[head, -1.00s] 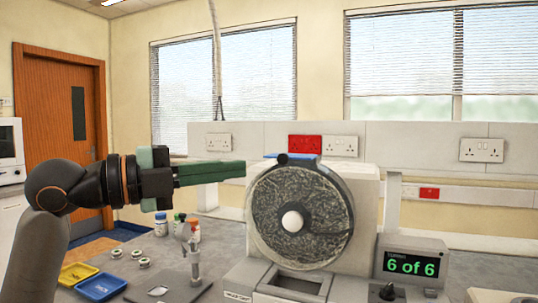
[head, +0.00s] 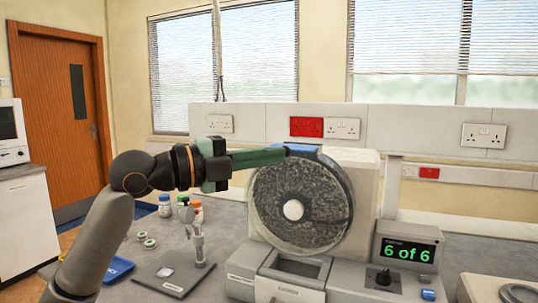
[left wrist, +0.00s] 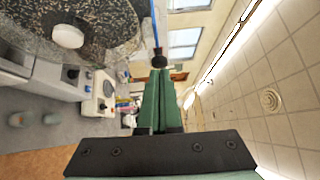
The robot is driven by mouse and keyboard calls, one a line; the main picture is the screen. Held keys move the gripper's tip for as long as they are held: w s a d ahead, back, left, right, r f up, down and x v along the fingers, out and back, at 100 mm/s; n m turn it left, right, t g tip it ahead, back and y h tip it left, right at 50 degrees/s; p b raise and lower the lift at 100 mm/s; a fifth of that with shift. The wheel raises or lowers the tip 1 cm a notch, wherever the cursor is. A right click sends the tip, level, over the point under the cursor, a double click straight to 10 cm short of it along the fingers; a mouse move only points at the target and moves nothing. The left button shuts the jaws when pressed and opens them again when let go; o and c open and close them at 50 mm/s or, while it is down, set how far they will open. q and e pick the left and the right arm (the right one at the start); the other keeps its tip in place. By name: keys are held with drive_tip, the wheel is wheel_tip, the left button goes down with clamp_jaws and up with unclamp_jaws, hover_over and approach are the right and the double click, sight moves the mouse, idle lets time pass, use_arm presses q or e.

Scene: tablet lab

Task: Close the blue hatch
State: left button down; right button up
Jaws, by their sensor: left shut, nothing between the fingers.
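The blue hatch (head: 305,149) is at the top of the round speckled drum (head: 300,205). In the left wrist view it shows edge-on as a thin blue strip (left wrist: 155,25), with a dark round knob (left wrist: 159,61) at its near end. I cannot tell how far the hatch stands open. My left gripper (head: 284,155) comes in level from the left, shut and empty, with its green fingertips at the hatch's left end. In the left wrist view the fingertips (left wrist: 159,72) are at the knob; contact is not clear. My right gripper is not in view.
The drum machine has a grey tray (head: 296,270) in front and a display (head: 408,253) reading "6 of 6" at right. A metal stand (head: 193,240), small bottles (head: 181,203) and a blue tray (head: 117,268) are on the bench at left.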

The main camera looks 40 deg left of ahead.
sight(291, 148)
use_arm(q)
drive_tip(key=w+p, duration=0.2)
drive_tip(key=w+a+p, duration=0.1)
drive_tip(key=w, duration=0.2)
drive_tip(key=shift+w+a+r+p, duration=0.15)
drive_tip(key=shift+w+r+p, duration=0.05)
drive_tip(key=shift+p, duration=0.15)
drive_tip(key=shift+w, duration=0.2)
drive_tip(key=shift+a+f, duration=0.1)
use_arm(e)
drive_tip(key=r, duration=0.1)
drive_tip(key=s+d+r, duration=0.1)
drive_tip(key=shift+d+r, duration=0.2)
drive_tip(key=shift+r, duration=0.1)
use_arm(q)
drive_tip(key=shift+s, duration=0.1)
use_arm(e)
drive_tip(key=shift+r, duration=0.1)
